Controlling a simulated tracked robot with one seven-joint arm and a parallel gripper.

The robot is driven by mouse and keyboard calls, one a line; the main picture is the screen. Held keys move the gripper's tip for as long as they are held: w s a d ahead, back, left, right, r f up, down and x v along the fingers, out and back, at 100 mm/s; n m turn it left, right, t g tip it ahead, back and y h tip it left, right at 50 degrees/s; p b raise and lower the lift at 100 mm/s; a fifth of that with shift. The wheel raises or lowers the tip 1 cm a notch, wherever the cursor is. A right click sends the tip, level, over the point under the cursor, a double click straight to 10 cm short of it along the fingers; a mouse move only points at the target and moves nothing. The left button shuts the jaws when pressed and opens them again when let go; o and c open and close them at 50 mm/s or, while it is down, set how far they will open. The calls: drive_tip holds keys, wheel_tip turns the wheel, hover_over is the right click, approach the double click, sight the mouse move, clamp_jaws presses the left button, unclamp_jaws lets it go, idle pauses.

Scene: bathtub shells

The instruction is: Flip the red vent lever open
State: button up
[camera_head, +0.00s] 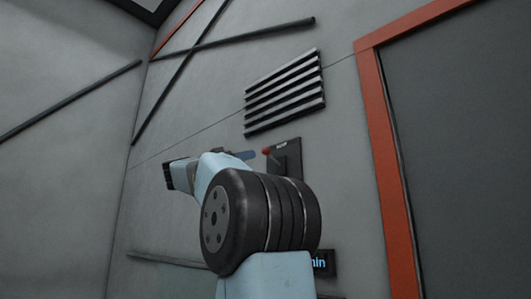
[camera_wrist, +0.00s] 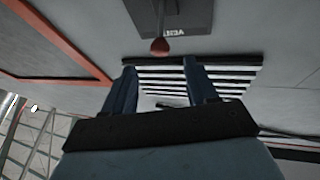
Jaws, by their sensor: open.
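The vent lever has a red ball knob (camera_head: 266,151) on a short dark stem. It sticks out from a dark plate (camera_head: 292,160) on the wall, below the slatted vent. In the wrist view the knob (camera_wrist: 160,46) hangs below the plate (camera_wrist: 190,18), whose VENT label reads upside down. My gripper (camera_wrist: 159,66) is open and empty, its two blue fingers apart. The knob appears between and just beyond the fingertips; I see no contact. In the head view a blue finger (camera_head: 244,155) shows left of the knob, and my arm hides the rest.
A slatted vent grille (camera_head: 285,92) is on the wall above the lever. An orange door frame (camera_head: 385,150) stands to the right. A small sign (camera_head: 320,263) with blue letters is lower down, partly behind my arm. Dark pipes (camera_head: 230,38) cross the upper wall.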

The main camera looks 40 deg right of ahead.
sight(266, 151)
drive_tip(key=x, duration=0.9)
drive_tip(key=shift+s+d+r, duration=0.1)
drive_tip(key=shift+d, duration=0.15)
clamp_jaws()
